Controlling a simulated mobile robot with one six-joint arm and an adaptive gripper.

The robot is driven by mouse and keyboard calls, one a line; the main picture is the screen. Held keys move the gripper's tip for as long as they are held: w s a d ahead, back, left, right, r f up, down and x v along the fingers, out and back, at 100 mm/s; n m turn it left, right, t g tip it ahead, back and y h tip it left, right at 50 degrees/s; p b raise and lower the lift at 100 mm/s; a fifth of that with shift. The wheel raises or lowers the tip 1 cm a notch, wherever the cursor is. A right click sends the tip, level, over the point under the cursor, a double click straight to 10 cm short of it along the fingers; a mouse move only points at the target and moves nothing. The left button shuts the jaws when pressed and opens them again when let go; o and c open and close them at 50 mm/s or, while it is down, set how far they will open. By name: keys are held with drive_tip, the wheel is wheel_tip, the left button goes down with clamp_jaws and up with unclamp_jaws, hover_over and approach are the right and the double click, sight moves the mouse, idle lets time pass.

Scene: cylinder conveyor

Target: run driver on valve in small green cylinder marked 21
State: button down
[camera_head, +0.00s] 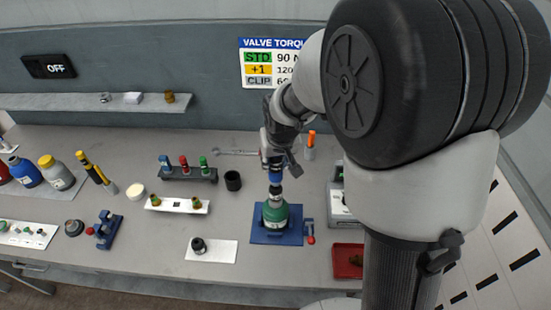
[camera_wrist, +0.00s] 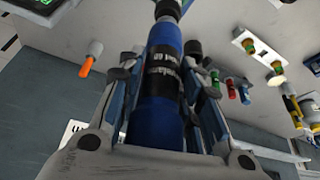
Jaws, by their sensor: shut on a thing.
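My gripper (camera_head: 271,150) is shut on a blue driver with a dark printed band (camera_wrist: 163,90). In the head view the driver (camera_head: 275,177) stands upright, pointing down above a small green cylinder (camera_head: 275,214). Its lower end meets the metal valve part at the top of the cylinder; whether it is fully seated I cannot tell. The cylinder stands on a blue square base (camera_head: 263,237). Its number cannot be read. In the wrist view the driver runs away from between the fingers, and its tip and the cylinder are mostly out of frame.
A rack with red and green-topped pieces (camera_head: 188,174), a black cup (camera_head: 233,181) and a white tray (camera_head: 178,205) lie to the left. A red-handled clamp part (camera_head: 310,232) sits at the base's right. A red tray (camera_head: 347,261) and an orange-topped item (camera_head: 310,143) are nearby.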

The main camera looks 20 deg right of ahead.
drive_tip(key=shift+f+b, duration=0.8)
drive_tip(key=shift+b, duration=0.45)
idle(1.7)
drive_tip(key=shift+f+b, duration=0.35)
drive_tip(key=shift+b, duration=1.05)
idle(1.7)
drive_tip(key=shift+r, duration=0.15)
drive_tip(key=shift+r+p, duration=2.1)
drive_tip(key=shift+r, duration=0.85)
